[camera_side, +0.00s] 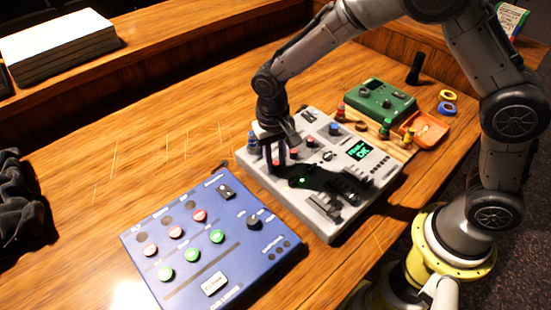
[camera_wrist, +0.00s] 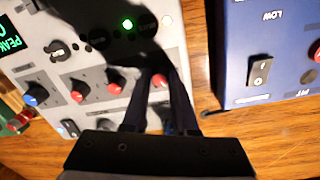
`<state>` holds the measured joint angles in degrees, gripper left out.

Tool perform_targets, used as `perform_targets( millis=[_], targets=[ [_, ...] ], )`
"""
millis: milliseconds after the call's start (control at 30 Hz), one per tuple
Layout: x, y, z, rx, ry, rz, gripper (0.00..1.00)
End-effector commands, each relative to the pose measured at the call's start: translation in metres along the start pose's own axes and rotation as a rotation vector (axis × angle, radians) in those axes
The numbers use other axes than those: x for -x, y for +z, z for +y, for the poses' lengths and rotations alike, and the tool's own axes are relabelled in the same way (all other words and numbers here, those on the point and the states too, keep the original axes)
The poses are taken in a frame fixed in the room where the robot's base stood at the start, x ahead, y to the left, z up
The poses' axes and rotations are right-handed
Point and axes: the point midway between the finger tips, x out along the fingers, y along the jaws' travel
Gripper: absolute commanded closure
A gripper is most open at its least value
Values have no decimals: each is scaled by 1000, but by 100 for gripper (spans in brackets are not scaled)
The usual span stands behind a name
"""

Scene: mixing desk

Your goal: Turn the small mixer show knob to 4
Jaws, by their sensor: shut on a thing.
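The grey mixer (camera_side: 325,226) lies on the desk, with a row of knobs, sliders and a green-lit display (camera_side: 359,151). My gripper (camera_side: 275,160) points down over its left part. In the wrist view, my gripper (camera_wrist: 160,76) has its two fingers closed around the end red knob (camera_wrist: 158,81) of the row. Two more red knobs (camera_wrist: 114,88) and a blue knob (camera_wrist: 31,96) stand beside it. The fingers partly cover the held knob, and its pointer and scale cannot be read. Labels on the mixer are too small to tell which knob is "show".
A blue panel (camera_side: 150,236) with red and green buttons lies left of the mixer. A green box (camera_side: 379,101), an orange tray (camera_side: 431,128) and tape rolls (camera_side: 447,96) are behind it. Several small coloured pieces stand near the mixer's far edge.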

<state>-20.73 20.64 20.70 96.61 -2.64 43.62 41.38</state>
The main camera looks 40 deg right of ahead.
Motion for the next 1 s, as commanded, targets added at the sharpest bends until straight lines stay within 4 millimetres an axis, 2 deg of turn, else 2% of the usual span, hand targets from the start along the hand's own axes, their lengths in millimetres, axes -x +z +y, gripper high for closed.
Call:
perform_targets(
  millis=[333,367,500,533,833,1000],
  targets=[
    [2,-1,0,-2,-2,3,100],
    [2,-1,0,-1,-2,3,72],
    [2,-1,0,-1,-1,2,47],
    [1,-1,0,-1,-1,2,44],
    [2,0,0,-1,-1,1,44],
    [17,-1,-1,-1,-3,4,44]
  ],
)
